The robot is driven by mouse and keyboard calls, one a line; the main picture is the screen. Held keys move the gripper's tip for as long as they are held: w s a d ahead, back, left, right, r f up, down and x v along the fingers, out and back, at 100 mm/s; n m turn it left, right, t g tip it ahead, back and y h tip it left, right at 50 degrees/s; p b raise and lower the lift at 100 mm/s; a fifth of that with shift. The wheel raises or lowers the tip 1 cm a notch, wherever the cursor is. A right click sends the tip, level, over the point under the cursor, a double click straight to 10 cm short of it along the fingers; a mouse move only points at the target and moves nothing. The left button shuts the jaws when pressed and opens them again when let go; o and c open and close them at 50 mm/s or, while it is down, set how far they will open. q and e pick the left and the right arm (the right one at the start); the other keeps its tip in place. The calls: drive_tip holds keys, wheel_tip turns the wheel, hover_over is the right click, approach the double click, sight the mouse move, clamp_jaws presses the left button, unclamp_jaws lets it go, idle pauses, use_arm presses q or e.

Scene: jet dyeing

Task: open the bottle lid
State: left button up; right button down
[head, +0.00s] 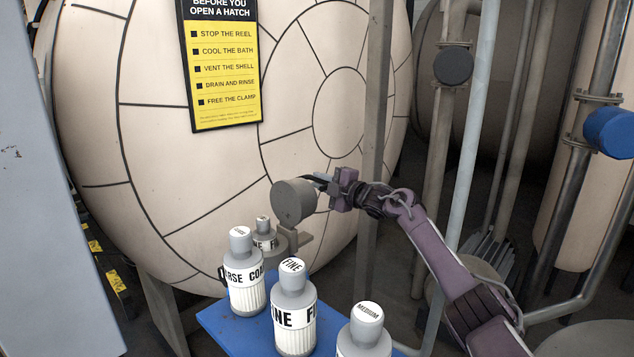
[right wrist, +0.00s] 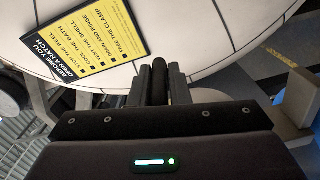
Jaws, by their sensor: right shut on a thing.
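Grey bottles with pale caps stand on a blue tray (head: 222,326) in the head view. The bottle labelled COARSE (head: 245,298) is at the left, the FINE bottle (head: 294,343) in the middle and the MEDIUM bottle (head: 364,338) at the lower right, cut off by the frame. A smaller bottle (head: 264,228) is behind them. A grey drum-shaped piece (head: 293,202) is above and behind the bottles. My right gripper (head: 322,182) is beside its upper right, shut on a dark bar (right wrist: 159,80) between the fingers in the right wrist view. My left gripper does not show.
A large cream vessel (head: 165,190) fills the back, with a yellow-and-black sign (head: 222,65) on it. Grey posts and pipes (head: 470,140) stand to the right, near my right arm. A blue round fitting (head: 608,132) is at the far right. A grey panel (head: 55,200) borders the left.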

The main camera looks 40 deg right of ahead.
drive_tip(key=shift+d+m, duration=0.3)
drive_tip(key=shift+d, duration=0.05)
drive_tip(key=c, duration=1.5)
unclamp_jaws()
drive_tip(key=shift+o, duration=0.5)
drive_tip(key=shift+f, duration=0.1)
drive_tip(key=shift+s+f, duration=0.1)
drive_tip(key=shift+f, duration=0.05)
drive_tip(key=s+d+b, duration=0.1)
drive_tip(key=s+b, duration=0.2)
drive_tip(key=s, duration=0.4)
drive_tip(key=shift+s+b, duration=0.3)
